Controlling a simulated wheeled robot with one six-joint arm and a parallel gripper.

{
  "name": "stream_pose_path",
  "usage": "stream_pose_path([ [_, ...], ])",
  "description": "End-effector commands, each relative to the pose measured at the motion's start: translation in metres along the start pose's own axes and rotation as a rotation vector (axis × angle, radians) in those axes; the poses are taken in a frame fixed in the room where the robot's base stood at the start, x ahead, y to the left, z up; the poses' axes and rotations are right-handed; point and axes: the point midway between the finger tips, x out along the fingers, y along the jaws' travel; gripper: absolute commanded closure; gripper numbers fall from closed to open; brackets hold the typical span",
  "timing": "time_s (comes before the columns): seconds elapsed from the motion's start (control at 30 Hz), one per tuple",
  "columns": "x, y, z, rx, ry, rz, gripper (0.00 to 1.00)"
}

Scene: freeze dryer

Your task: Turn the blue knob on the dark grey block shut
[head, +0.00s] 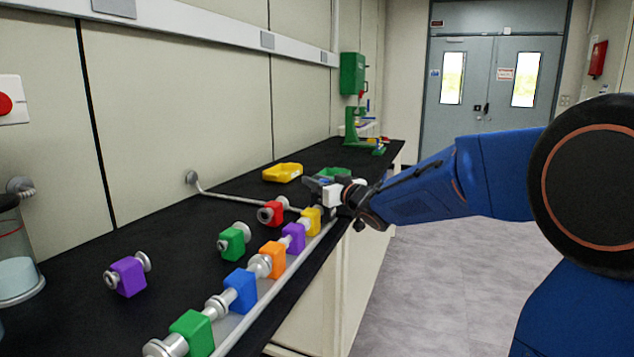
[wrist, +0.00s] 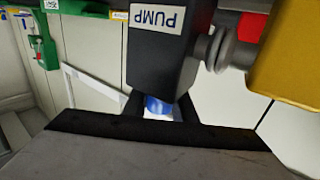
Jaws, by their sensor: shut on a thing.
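The dark grey block (wrist: 160,65) fills the upper middle of the wrist view, with a white label reading PUMP upside down. The blue knob (wrist: 157,106) sticks out from the block, between the two dark fingers of my gripper (wrist: 158,112). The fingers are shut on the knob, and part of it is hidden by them. In the head view my gripper (head: 333,192) is at the far end of the row of coloured blocks, just past the yellow block (head: 312,221). The grey block and knob are mostly hidden there behind my gripper.
A row of orange (head: 272,257), purple (head: 294,237), blue (head: 241,290) and green (head: 192,332) blocks runs along the bench's front edge. Loose red (head: 271,213), green (head: 232,243) and purple (head: 128,277) blocks lie behind. A yellow tray (head: 283,173) stands farther back.

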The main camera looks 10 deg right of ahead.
Motion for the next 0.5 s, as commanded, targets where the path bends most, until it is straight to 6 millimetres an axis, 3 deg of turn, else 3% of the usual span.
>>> stream_pose_path([
  [0.5, -0.0010, -0.0084, 0.0004, -0.001, -0.001, -0.301, 0.98],
])
